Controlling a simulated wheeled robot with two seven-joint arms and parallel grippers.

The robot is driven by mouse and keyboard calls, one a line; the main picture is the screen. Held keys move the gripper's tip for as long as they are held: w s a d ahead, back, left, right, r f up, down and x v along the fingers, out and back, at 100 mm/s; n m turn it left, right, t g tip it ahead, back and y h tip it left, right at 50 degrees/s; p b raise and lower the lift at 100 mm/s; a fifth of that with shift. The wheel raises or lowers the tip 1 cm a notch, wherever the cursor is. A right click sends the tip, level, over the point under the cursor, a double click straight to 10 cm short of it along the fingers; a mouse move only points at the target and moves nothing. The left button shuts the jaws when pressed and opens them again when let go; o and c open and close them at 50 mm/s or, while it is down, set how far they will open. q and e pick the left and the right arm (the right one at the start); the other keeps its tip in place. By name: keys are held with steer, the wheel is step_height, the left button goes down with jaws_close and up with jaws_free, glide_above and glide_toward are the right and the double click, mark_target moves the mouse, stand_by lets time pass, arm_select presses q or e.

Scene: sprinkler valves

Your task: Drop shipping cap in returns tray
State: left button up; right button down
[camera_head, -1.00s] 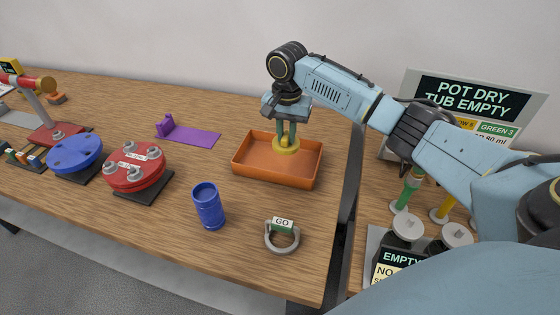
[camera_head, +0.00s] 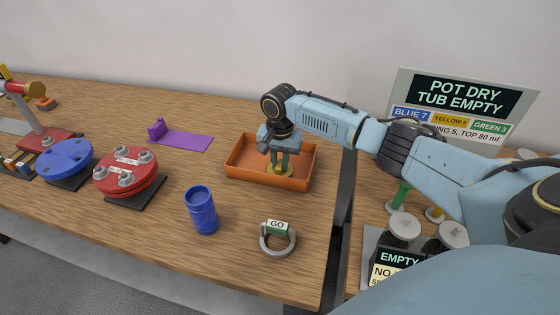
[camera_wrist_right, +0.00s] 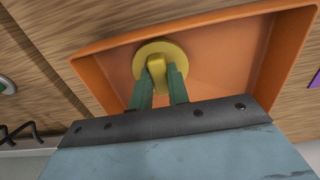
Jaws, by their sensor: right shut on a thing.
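The shipping cap is a yellow disc with a raised grip (camera_wrist_right: 157,72), seen in the right wrist view. It also shows low inside the orange returns tray (camera_head: 268,181) in the head view, partly hidden by my fingers. The tray's orange wall also shows in the right wrist view (camera_wrist_right: 225,22). My right gripper (camera_head: 279,164) reaches down into the tray, its green fingers (camera_wrist_right: 160,82) shut on the cap's raised grip. I cannot tell whether the cap touches the tray floor. My left gripper is not in view.
A blue cylinder (camera_head: 201,210) and a grey ring with a GO tag (camera_head: 277,240) stand in front of the tray. A purple bracket (camera_head: 182,138), a red flange (camera_head: 125,172) and a blue flange (camera_head: 65,160) lie to the left. A sign (camera_head: 460,105) stands at the right.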

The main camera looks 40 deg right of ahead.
mark_target(280, 163)
steer(key=shift+f, duration=0.15)
steer(key=c, duration=1.3)
jaws_free()
steer(key=shift+c, duration=0.2)
step_height(280, 163, up, 12)
steer(key=p, duration=0.1)
steer(key=shift+r, duration=0.2)
